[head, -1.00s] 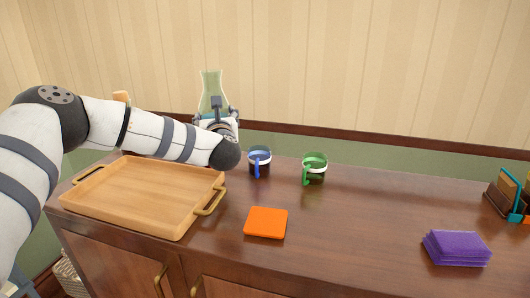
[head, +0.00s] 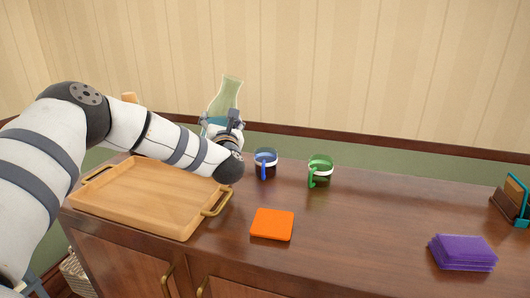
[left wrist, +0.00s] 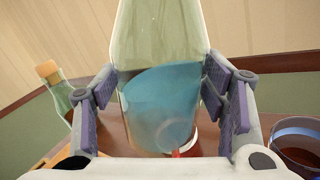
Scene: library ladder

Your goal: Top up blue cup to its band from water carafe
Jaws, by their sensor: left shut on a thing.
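The water carafe (head: 226,95) is clear glass with a long flared neck, tilted to the right in the head view. My left gripper (head: 222,126) is shut around its body; in the left wrist view the carafe (left wrist: 160,35) stands between the pads, with blue water low in it. The blue cup (head: 265,163) stands upright on the cabinet top, just right of my left gripper. Its rim also shows at the right edge of the left wrist view (left wrist: 298,127). My right gripper is not in view.
A green cup (head: 320,172) stands right of the blue one. A wooden tray (head: 150,200) lies under my left arm. An orange square (head: 272,224) and a purple stack (head: 462,252) lie toward the front. A corked bottle (left wrist: 58,92) stands left of the carafe in the wrist view.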

